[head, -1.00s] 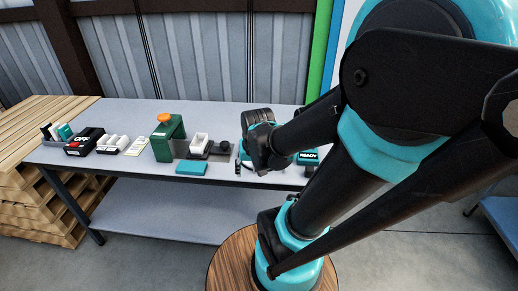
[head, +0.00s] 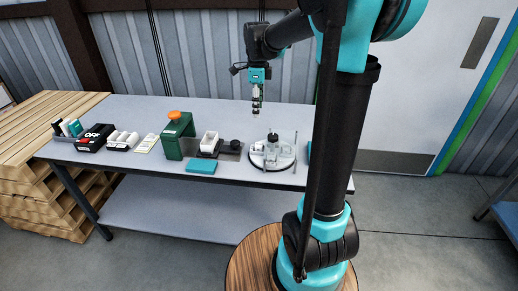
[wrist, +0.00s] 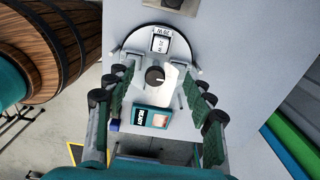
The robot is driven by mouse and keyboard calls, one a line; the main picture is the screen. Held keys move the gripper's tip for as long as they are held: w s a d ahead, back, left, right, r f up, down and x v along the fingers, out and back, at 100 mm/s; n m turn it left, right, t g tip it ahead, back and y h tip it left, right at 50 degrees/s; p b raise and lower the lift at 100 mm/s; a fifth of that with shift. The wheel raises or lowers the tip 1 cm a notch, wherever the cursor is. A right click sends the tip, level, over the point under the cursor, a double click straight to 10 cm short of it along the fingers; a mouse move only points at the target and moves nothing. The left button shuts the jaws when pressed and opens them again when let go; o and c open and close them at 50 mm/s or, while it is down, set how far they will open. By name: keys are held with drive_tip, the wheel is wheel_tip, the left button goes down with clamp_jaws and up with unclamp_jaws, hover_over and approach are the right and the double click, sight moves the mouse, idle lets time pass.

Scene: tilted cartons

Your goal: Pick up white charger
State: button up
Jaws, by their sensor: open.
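A small white block marked "20 W" (wrist: 160,43), which looks like the white charger, lies on a round white-and-grey platter (wrist: 128,48) in the wrist view. In the head view the platter (head: 285,163) stands at the table's right part; the charger is too small to single out there. My gripper (head: 256,112) hangs pointing down above the table, behind and above the platter. In the wrist view my gripper (wrist: 158,84) is open and empty, its fingers spread either side of a dark round knob (wrist: 154,76) and white parts. The charger shows beyond the fingertips.
A teal "READY" box (wrist: 152,118) is by the platter's edge. Left of the platter are a black round piece (head: 235,145), a white open box (head: 210,142), a green stand with orange top (head: 174,140) and a teal block (head: 201,166). The table's back (head: 200,106) is clear.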

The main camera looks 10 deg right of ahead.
hover_over(259, 144)
drive_tip(key=f, duration=1)
drive_tip(key=shift+s+a+f, duration=0.15)
drive_tip(key=shift+a+f, duration=0.1)
drive_tip(key=shift+f, duration=0.15)
drive_tip(key=shift+d+f, duration=0.2)
drive_tip(key=shift+f, duration=2.5)
clamp_jaws()
drive_tip(key=shift+r, duration=0.1)
